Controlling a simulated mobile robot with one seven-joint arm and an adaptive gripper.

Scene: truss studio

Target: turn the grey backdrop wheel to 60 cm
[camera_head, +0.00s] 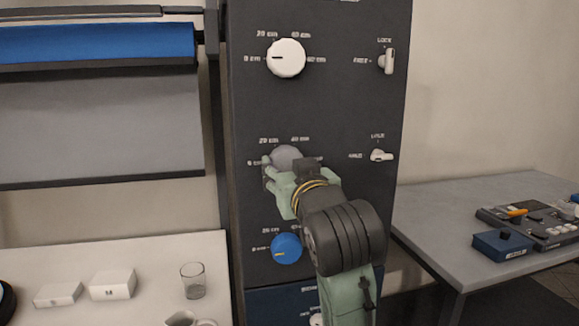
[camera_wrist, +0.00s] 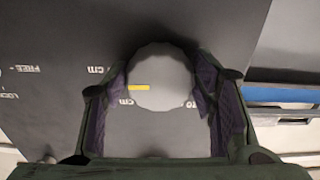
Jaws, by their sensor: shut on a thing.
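The grey wheel (camera_head: 286,157) is the middle round knob on the dark panel (camera_head: 340,110).
A white wheel (camera_head: 286,58) is above and a blue wheel (camera_head: 286,248) below. White levers (camera_head: 388,61) and (camera_head: 382,155) are at the panel's right. A grey backdrop (camera_head: 100,125) hangs left below a blue roll (camera_head: 95,42). A glass (camera_head: 193,281) stands on the white table (camera_head: 130,250).

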